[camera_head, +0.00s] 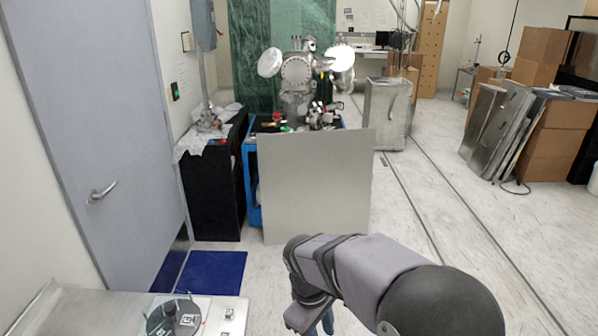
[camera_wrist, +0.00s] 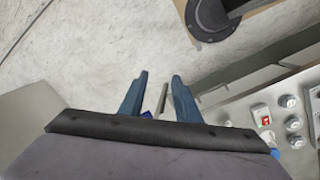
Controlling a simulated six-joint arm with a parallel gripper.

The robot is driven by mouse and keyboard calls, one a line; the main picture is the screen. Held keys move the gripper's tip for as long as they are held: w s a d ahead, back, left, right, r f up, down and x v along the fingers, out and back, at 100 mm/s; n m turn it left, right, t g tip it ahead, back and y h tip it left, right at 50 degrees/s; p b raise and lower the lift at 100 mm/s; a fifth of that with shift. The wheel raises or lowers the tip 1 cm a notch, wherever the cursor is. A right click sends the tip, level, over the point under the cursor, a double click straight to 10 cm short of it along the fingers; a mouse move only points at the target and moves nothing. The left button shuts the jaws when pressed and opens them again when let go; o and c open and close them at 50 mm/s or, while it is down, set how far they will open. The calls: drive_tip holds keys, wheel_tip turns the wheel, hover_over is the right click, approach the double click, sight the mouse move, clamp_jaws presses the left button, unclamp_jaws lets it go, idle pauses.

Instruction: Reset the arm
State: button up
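My arm reaches down from the lower right of the head view, with my gripper (camera_head: 322,324) low at the bottom edge, mostly hidden behind the wrist. In the wrist view my gripper (camera_wrist: 159,80) has its two blue fingers apart. No object is gripped between them. A thin grey strip (camera_wrist: 162,98) shows in the gap, and I cannot tell what it belongs to. Pale floor (camera_wrist: 95,45) lies beyond the fingertips.
A metal table (camera_head: 90,310) with a round dark fixture (camera_head: 158,322) stands at lower left. A grey panel (camera_head: 315,185) stands ahead, before the vacuum chamber (camera_head: 297,72). A knobbed control panel (camera_wrist: 265,125) is right of the fingers.

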drive_tip(key=s+d+f+m+y, duration=0.1)
drive_tip(key=s+d+f+m, duration=0.1)
drive_tip(key=s+d+m, duration=0.8)
drive_tip(key=s, duration=0.4)
drive_tip(key=shift+s+f+g+y, duration=0.2)
drive_tip(key=shift+f+g+y, duration=0.1)
drive_tip(key=shift+f+y, duration=0.1)
idle(0.7)
